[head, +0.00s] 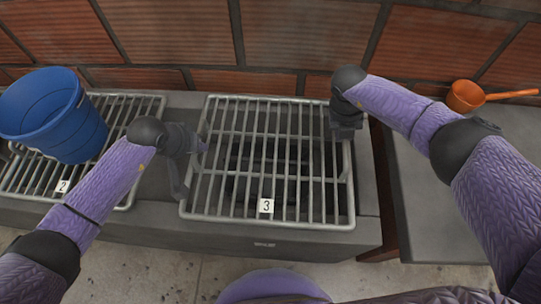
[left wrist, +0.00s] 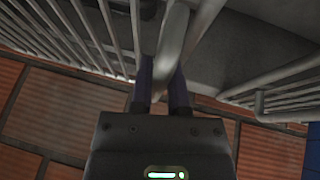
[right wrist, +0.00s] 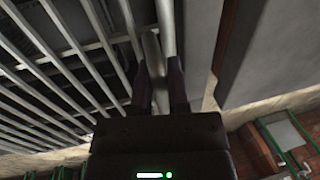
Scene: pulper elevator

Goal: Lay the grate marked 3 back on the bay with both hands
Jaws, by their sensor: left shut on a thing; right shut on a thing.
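The grate marked 3 (head: 264,180) is a grey metal frame of parallel bars with a white number tag (head: 266,206) near its front edge. It lies over the dark opening of the bay (head: 365,205) in the grey bench; I cannot tell whether it rests fully down.
On the left, a blue bucket (head: 55,115) stands on the grate marked 2 (head: 125,190). An orange dipper (head: 466,97) lies on the grey surface (head: 450,190) at the right. A brick wall (head: 290,35) runs behind the bench.

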